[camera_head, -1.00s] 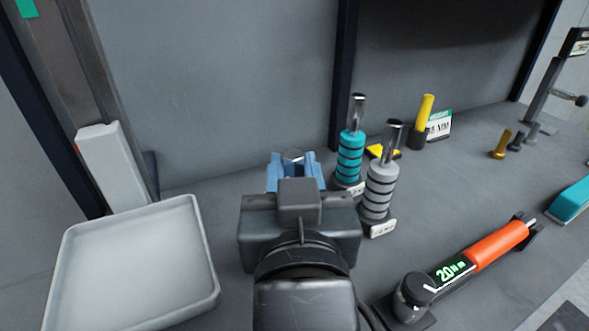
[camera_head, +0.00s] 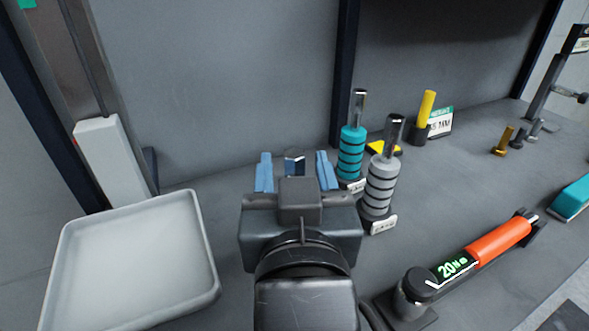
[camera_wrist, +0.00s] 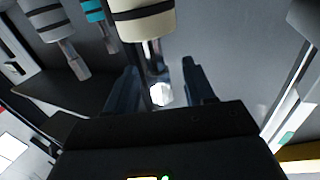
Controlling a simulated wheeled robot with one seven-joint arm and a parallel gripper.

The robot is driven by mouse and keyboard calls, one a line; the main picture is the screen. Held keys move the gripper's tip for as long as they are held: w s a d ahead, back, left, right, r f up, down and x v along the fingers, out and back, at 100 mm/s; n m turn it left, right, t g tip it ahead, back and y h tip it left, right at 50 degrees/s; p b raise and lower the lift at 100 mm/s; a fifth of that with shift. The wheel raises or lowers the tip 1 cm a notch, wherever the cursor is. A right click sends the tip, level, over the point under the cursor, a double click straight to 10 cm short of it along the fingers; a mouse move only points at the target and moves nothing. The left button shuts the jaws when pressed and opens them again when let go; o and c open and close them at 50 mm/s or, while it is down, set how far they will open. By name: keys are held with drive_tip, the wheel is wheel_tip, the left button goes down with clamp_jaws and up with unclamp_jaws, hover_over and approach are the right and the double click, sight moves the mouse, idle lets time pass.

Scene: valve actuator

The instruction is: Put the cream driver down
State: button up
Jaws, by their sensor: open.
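My gripper (camera_head: 295,174) is open, its two blue fingers spread apart near the back wall. The cream driver (camera_wrist: 146,22) shows in the wrist view, its banded handle at the top edge and its metal shaft between my fingers, with gaps on both sides. In the head view only the driver's shiny shaft (camera_head: 294,163) shows between the fingers; my gripper body hides the handle. Whether the handle's base rests on a stand is hidden.
A teal driver (camera_head: 351,155) and a grey driver (camera_head: 379,188) stand upright close to my gripper's right. A pale tray (camera_head: 209,262) lies at the left. An orange torque wrench (camera_head: 500,243) lies at the front right. The bench between wrench and back row is clear.

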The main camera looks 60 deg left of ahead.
drive_tip(key=shift+r, duration=0.25)
drive_tip(key=p+v, duration=0.1)
drive_tip(key=v, duration=1.1)
drive_tip(key=shift+f, duration=0.15)
drive_tip(key=w+d+f+m+t+h, duration=0.2)
drive_tip(key=d+f+m+t+h, duration=0.15)
drive_tip(key=d+f, duration=0.45)
drive_tip(key=w+d+f+m+t+h, duration=0.2)
drive_tip(key=d+f+m+h, duration=0.2)
drive_tip(key=d, duration=0.8)
drive_tip(key=s+d+f+m+h, duration=0.2)
drive_tip(key=s+d+h, duration=0.2)
drive_tip(key=s+d, duration=0.3)
drive_tip(key=s+d+f+m+t+h, duration=0.1)
drive_tip(key=s+d+f+m+h, duration=0.1)
drive_tip(key=s+d, duration=0.5)
drive_tip(key=d+m+h, duration=0.1)
drive_tip(key=d+h, duration=0.1)
drive_tip(key=d, duration=0.2)
drive_tip(key=shift+s+f, duration=0.2)
drive_tip(key=shift+f, duration=0.05)
